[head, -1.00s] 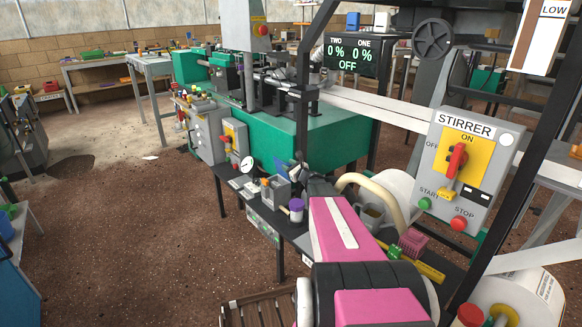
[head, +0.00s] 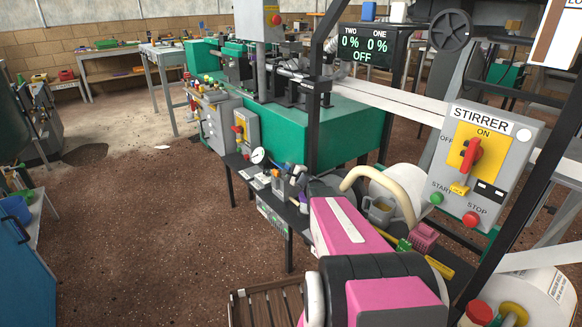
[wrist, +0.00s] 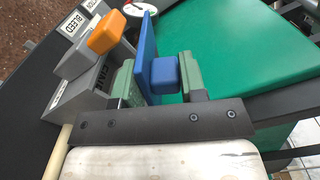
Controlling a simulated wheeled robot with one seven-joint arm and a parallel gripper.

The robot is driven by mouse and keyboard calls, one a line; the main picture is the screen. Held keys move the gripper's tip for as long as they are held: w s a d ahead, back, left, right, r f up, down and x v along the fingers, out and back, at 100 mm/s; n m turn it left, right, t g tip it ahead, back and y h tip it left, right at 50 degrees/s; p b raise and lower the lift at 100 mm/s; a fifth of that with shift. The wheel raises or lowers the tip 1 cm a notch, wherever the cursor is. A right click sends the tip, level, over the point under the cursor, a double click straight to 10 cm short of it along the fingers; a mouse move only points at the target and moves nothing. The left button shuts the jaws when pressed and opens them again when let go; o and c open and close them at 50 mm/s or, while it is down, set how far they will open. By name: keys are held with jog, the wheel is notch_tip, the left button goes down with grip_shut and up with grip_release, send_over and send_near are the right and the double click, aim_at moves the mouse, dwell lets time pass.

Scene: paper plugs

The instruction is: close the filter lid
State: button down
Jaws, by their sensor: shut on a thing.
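The filter lid, a blue upright panel with a blue block-shaped handle (wrist: 163,72), stands between my green finger pads in the wrist view. My gripper (wrist: 157,80) is shut on it. The lid stands up on edge rather than lying flat. Left of it in the wrist view is a grey housing (wrist: 75,100) with an orange knob (wrist: 105,33) and a partly hidden label. In the head view my pink and black arm reaches to the bench, and the arm hides much of the gripper and lid.
The narrow dark bench (head: 240,162) carries small items, including a round gauge (head: 258,156). A green machine bed (head: 285,125) stands behind. The stirrer panel (head: 480,165) and a dark upright post are on the right. Open brown floor (head: 150,240) lies left.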

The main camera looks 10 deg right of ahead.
jog(key=shift+s+a+f, duration=0.15)
jog(key=shift+a+f, duration=0.05)
jog(key=shift+f, duration=0.5)
jog(key=c, duration=0.8)
grip_release()
jog(key=shift+s, duration=0.1)
jog(key=v, duration=1)
jog(key=shift+s+d, duration=0.1)
jog(key=shift+s, duration=0.2)
